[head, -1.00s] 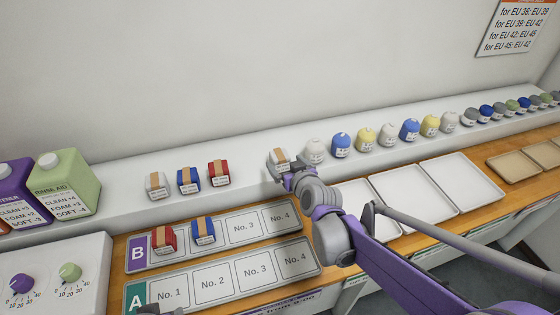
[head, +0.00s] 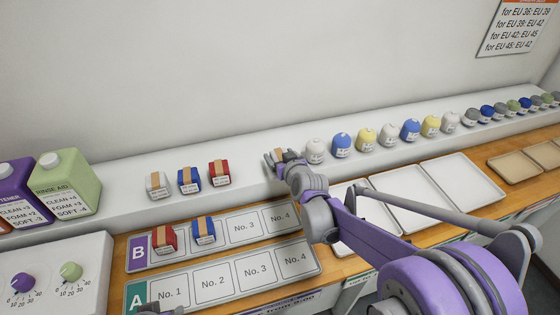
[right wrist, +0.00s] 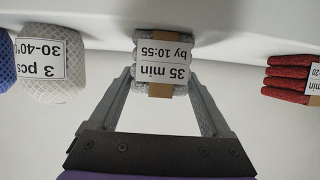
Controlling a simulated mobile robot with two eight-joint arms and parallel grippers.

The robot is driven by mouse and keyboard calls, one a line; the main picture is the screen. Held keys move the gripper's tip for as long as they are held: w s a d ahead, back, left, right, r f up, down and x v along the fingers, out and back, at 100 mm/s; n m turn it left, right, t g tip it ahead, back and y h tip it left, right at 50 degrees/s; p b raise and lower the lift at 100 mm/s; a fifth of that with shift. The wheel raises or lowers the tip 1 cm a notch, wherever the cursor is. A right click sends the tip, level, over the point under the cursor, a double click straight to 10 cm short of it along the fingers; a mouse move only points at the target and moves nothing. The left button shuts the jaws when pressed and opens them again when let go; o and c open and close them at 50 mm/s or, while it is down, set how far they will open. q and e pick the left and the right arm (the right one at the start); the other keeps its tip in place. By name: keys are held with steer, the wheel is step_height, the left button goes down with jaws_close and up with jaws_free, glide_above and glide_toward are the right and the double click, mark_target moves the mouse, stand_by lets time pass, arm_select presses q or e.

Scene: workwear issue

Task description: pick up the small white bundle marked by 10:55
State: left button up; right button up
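The small white bundle (right wrist: 160,45) has a tan band and a label reading "35 min by 10:55", upside down in the right wrist view. In the head view it stands on the white ledge, mostly hidden by my right gripper (head: 281,158). In the right wrist view the right gripper's fingers (right wrist: 162,75) are apart, one on each side of the bundle. Contact with its sides cannot be made out. Another white bundle (head: 157,186) stands further left on the ledge. Only a grey tip of what looks like my left gripper (head: 155,309) shows at the bottom edge.
A blue bundle (head: 189,181) and a red bundle (head: 219,174) stand left of the gripper. A white net bag (head: 315,151) stands close to its right, with several more beyond. Trays B (head: 268,222) and A (head: 222,293) lie in front.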

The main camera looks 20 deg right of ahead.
steer(key=c, duration=1)
steer(key=shift+r, duration=0.1)
